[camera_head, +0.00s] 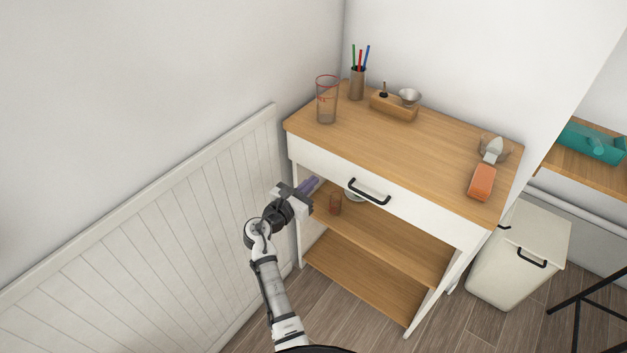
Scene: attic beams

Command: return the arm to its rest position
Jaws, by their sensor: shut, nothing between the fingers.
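My arm reaches up from the bottom middle of the head view. My gripper (310,184) is at the left front of a white and wooden cabinet (372,148), just below its drawer front and near the left front leg. The fingers look purple-grey and point toward the open shelf space. They are shut with nothing seen between them. I cannot tell from this one view whether they touch the cabinet.
A drawer handle (369,191) juts out nearby. White wall panelling (170,230) is close on the left. A white bin (520,255) stands right; floor before the cabinet is clear.

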